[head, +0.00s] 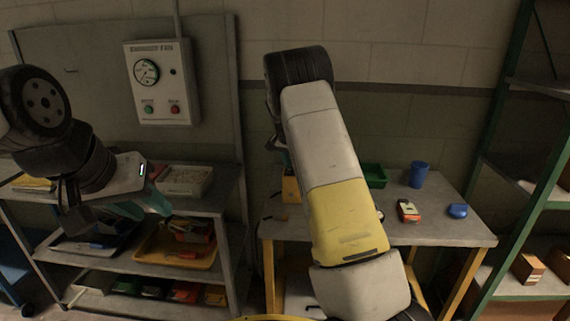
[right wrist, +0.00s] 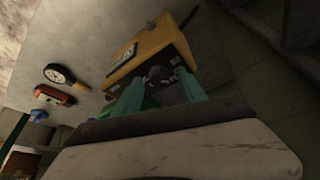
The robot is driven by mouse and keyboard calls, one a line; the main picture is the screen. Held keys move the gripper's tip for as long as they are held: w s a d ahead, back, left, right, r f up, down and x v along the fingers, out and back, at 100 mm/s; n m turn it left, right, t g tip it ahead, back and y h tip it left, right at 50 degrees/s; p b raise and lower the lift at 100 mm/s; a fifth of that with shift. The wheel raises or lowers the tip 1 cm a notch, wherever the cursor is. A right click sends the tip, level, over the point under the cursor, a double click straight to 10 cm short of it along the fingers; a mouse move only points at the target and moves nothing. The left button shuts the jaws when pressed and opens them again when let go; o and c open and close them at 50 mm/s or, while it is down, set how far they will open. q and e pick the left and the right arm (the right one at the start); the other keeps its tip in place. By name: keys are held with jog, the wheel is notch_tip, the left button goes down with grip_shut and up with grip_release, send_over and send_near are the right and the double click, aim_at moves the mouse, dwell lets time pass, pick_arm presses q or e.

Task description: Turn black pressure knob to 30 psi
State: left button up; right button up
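A yellow box (right wrist: 150,50) with a small panel on one face stands on the right-hand table. In the right wrist view a dark knob (right wrist: 156,73) shows on its near side. My right gripper (right wrist: 160,82) is open, its teal fingers apart with the knob between or just beyond them; I cannot tell whether they touch it. In the head view my right arm hides most of the yellow box (head: 291,188) and nearly all of that gripper. My left gripper (head: 147,205) hangs over the left shelf, empty as far as I see; its finger gap is unclear.
A wall box (head: 162,82) with a round gauge and green and red buttons hangs at the left. On the table (head: 450,232) stand a blue cup (head: 418,174), an orange-red meter (head: 408,211) and a blue item (head: 457,211). A black round gauge (right wrist: 62,74) lies nearby.

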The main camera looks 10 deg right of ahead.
jog(key=v, duration=0.7)
jog(key=shift+r, duration=0.4)
jog(key=shift+s, duration=0.1)
jog(key=s+r+n+y, duration=0.1)
jog(key=s+r+y, duration=0.1)
jog(key=s+r, duration=0.35)
jog(key=s+a+r+n+t+y, duration=0.1)
jog(key=s+r+n, duration=0.1)
jog(key=s, duration=0.7)
jog(key=s+r+n+y, duration=0.1)
jog(key=s+r+y, duration=0.1)
jog(key=s+r, duration=0.35)
jog(key=s+a+f+n+t, duration=0.1)
jog(key=s+a+n, duration=0.1)
jog(key=s, duration=0.8)
jog(key=s+a+f+n+t, duration=0.1)
jog(key=s+a+f+n, duration=0.1)
jog(key=s, duration=0.9)
jog(key=shift+n+y, duration=0.3)
